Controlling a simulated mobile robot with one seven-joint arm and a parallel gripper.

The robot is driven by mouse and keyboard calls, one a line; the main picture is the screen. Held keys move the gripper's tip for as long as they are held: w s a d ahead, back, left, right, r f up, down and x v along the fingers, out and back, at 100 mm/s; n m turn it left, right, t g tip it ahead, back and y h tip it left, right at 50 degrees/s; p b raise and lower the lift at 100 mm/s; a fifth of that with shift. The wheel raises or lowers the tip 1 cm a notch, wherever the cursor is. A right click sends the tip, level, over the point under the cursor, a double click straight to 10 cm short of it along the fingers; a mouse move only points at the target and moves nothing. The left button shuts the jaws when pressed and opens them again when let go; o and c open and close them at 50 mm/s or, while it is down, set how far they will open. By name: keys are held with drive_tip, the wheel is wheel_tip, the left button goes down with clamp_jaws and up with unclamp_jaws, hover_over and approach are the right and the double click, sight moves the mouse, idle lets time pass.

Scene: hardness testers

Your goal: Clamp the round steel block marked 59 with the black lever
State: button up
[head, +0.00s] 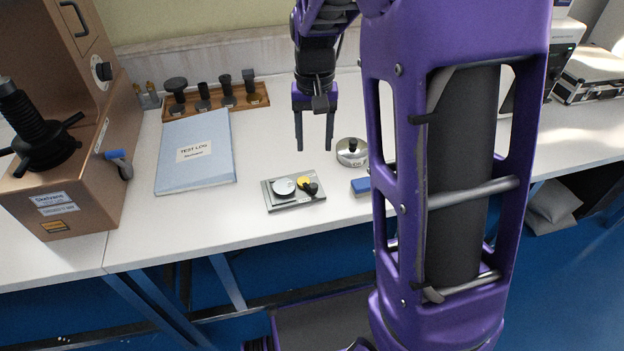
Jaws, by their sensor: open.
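A round steel block (284,187) lies on a small grey clamp plate (292,204) near the front of the bench; its marking is too small to read. A black lever (311,188) with a yellow part (304,181) beside it sits at the plate's right side, next to the block. I cannot tell whether the lever touches the block. My gripper (314,148) points down with its two dark fingers apart and nothing between them. It hangs above and behind the plate in this view.
A round metal piece with a black knob (351,152) stands right of my gripper. A blue block (361,186) is partly hidden by my arm. A test log binder (195,152), a wooden rack (216,103) and a brown tester (75,110) are to the left.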

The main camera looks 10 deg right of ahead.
sight(314, 185)
wheel_tip(314, 185, down, 12)
drive_tip(key=shift+f+b, duration=0.2)
drive_tip(key=shift+b, duration=0.85)
clamp_jaws()
